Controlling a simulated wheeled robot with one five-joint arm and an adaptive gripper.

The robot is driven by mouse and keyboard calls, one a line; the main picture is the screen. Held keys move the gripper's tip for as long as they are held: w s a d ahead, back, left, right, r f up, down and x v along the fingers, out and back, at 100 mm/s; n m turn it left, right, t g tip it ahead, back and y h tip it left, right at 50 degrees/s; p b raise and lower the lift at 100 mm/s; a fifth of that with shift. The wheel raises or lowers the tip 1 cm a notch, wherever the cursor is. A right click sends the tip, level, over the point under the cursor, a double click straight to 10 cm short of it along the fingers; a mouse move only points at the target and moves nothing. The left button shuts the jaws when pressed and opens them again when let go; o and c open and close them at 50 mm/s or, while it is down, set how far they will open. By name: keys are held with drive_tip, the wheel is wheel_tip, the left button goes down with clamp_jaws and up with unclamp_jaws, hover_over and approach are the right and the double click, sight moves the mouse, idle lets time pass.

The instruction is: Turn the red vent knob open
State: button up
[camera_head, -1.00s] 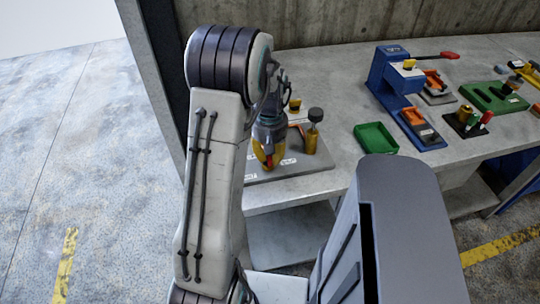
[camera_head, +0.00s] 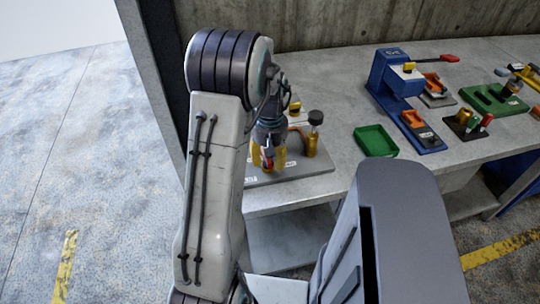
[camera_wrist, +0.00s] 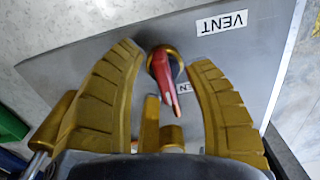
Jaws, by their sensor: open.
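The red vent knob (camera_wrist: 165,75) sits on a grey plate (camera_wrist: 262,70) in the wrist view, its pointed handle angled down and slightly right in the picture. A "VENT" label (camera_wrist: 222,22) is beside it, and a second label is partly hidden by the right finger. My gripper (camera_wrist: 166,60) is open, with one yellow finger on each side of the knob and visible gaps between. In the head view my gripper (camera_head: 268,158) is low over the plate (camera_head: 290,175), and the red knob (camera_head: 268,164) shows between its fingers. Contact with the knob is not visible.
A yellow pipe fitting with a dark-capped post (camera_head: 315,128) stands close right of my gripper. A green tray (camera_head: 375,140), a blue press (camera_head: 395,80) and a green fixture (camera_head: 495,98) are further right.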

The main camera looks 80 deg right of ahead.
wheel_tip(320, 180, up, 12)
idle(0.6)
idle(0.8)
drive_tip(key=w+a+f+m, duration=0.3)
drive_tip(key=a+f+m, duration=0.15)
drive_tip(key=a, duration=0.35)
drive_tip(key=w+a+r+n+t, duration=0.1)
drive_tip(key=w+a+r+n, duration=0.1)
drive_tip(key=w+a+n, duration=0.4)
drive_tip(key=w+a+r+n+t, duration=0.1)
drive_tip(key=w+a+n, duration=0.5)
drive_tip(key=a, duration=0.9)
drive_tip(key=w+a+r+n+t, duration=0.1)
drive_tip(key=w+a+r+n, duration=0.2)
drive_tip(key=w+a+n, duration=0.3)
drive_tip(key=shift+w+a+r+t, duration=0.15)
drive_tip(key=shift+w+a+t, duration=0.15)
drive_tip(key=shift+a, duration=2.2)
